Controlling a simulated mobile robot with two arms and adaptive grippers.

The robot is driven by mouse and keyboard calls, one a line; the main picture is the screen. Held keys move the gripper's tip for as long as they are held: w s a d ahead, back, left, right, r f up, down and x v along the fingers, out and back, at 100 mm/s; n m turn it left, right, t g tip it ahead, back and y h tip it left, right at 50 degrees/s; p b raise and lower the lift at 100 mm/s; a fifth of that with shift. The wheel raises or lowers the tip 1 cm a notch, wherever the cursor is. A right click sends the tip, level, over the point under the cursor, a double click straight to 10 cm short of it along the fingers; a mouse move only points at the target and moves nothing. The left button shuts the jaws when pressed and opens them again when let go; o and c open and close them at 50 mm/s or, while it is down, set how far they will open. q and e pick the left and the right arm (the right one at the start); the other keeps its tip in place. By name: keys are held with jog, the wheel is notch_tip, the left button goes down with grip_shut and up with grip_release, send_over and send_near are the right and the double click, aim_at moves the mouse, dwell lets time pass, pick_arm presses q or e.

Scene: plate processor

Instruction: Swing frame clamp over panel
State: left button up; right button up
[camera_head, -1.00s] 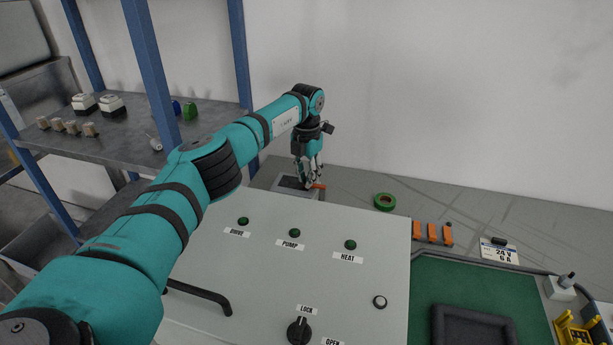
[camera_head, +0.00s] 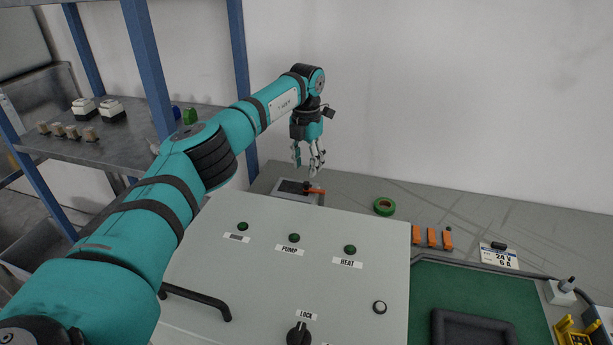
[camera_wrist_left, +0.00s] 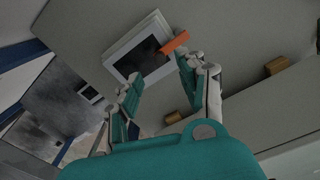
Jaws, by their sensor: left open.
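The frame clamp (camera_head: 314,190) shows as an orange lever with a dark base, at the right side of a light frame (camera_head: 281,197) around a dark panel (camera_head: 291,186). They lie on the grey bench behind the processor cabinet. In the left wrist view the orange clamp (camera_wrist_left: 174,43) sticks out at the edge of the white frame (camera_wrist_left: 109,61), and the dark panel (camera_wrist_left: 141,58) shows inside. My left gripper (camera_head: 307,173) is open and empty, fingers down, above the clamp and apart from it. My right gripper does not show.
The cabinet (camera_head: 330,290), with labelled lamps, a knob and a black handle, stands in front. Green tape (camera_head: 384,206) and orange blocks (camera_head: 432,237) lie to the right. A shelf with blue posts (camera_head: 243,90) stands left. Bench between tape and clamp is clear.

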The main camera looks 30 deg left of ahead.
aim_at(307, 182)
pick_arm(q)
notch_tip(307, 182, up, 6)
jog(key=shift+r, duration=0.15)
dwell(0.5)
